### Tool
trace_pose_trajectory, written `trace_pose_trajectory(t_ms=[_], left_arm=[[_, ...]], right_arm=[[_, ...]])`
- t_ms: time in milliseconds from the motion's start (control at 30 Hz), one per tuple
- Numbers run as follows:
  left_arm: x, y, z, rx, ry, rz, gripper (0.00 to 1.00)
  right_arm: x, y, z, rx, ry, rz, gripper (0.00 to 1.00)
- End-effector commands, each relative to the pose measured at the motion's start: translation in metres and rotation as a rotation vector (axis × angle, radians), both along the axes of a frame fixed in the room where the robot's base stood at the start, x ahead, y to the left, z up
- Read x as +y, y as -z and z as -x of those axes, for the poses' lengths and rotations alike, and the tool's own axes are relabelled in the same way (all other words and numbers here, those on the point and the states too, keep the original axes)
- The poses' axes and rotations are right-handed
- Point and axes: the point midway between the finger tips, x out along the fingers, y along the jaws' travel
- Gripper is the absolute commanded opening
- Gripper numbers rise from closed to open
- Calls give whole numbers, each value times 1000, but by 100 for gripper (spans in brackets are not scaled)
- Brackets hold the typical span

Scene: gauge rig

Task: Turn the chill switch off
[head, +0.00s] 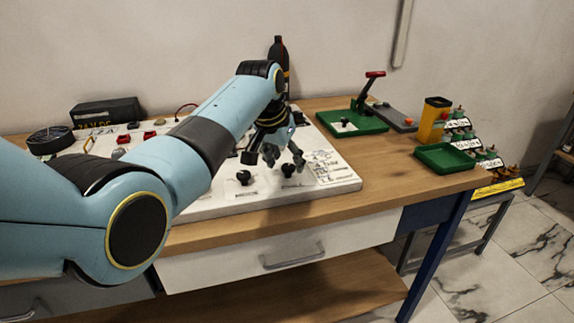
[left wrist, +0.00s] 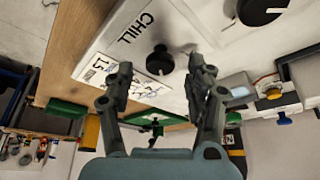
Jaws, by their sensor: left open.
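The chill switch is a black round knob (left wrist: 160,60) on the white panel, beside the printed word CHILL in the left wrist view. In the head view it appears to be the right-hand front knob (head: 288,170). My left gripper (head: 284,160) is open and empty, close to this knob. In the left wrist view the open left gripper (left wrist: 159,82) has a finger on each side of the knob in the picture. I cannot tell whether either finger touches it. The knob's pointer direction is not clear. My right gripper is not in view.
A second black knob (head: 244,178) is to the left on the white panel (head: 335,182). A dark bottle (head: 278,52) stands behind my arm. A green tray (head: 445,158) and a green base with a red-handled lever (head: 368,90) are to the right.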

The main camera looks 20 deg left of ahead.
Motion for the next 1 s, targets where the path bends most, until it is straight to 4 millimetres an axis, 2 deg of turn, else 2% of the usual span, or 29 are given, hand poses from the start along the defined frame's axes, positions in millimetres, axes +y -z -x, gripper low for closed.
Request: trace_pose_trajectory(t_ms=[200, 433, 867, 1000], left_arm=[[-1, 14, -6, -1, 0, 0, 55], [-2, 14, -6, -2, 0, 0, 55], [-1, 14, -6, -1, 0, 0, 0], [-1, 14, -6, -1, -4, 0, 0]], right_arm=[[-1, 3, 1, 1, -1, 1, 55], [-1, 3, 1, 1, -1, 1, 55], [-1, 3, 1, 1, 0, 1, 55], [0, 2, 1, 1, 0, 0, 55]])
